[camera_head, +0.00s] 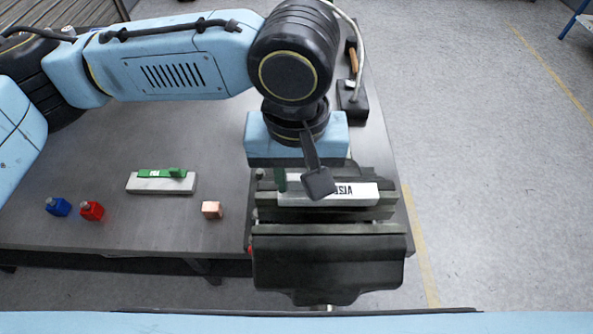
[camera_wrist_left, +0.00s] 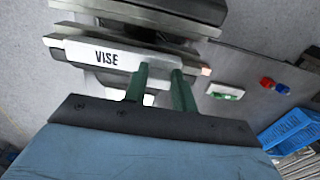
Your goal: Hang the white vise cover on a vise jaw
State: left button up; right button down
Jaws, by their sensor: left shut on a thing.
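The white vise cover (camera_head: 355,192), a long strip with dark VISE lettering, lies lengthwise along the far jaw of the dark vise (camera_head: 328,262). It also shows in the left wrist view (camera_wrist_left: 85,57), with grey jaw ends past both its ends. I cannot tell whether it rests on the jaw or hovers just above. My left gripper (camera_head: 283,181) points down over the vise and is shut on the cover near its left part. Its green fingers (camera_wrist_left: 160,75) show in the left wrist view. The wrist parts hide some of the cover in the head view. My right gripper is out of view.
The grey table (camera_head: 150,225) holds a green-and-white block (camera_head: 150,184), a blue bottle (camera_head: 57,208), a red bottle (camera_head: 91,211) and a copper-coloured cube (camera_head: 211,210). A dark tool stand (camera_head: 352,105) is behind the vise. A blue crate (camera_wrist_left: 287,133) shows in the left wrist view.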

pick_arm(q)
jog(key=shift+f+p, duration=0.3)
jog(key=shift+p, duration=0.7)
dwell(0.6)
jog(key=o, duration=1.1)
jog(key=shift+c, duration=0.2)
jog(key=shift+r, duration=0.1)
notch_tip(320, 180, up, 5)
jog(key=p, duration=0.6)
jog(key=shift+r+p, duration=0.2)
jog(key=shift+p, duration=0.2)
notch_tip(320, 180, up, 2)
jog(key=shift+r+p, duration=0.25)
jog(key=shift+p, duration=0.55)
jog(key=shift+s, duration=0.1)
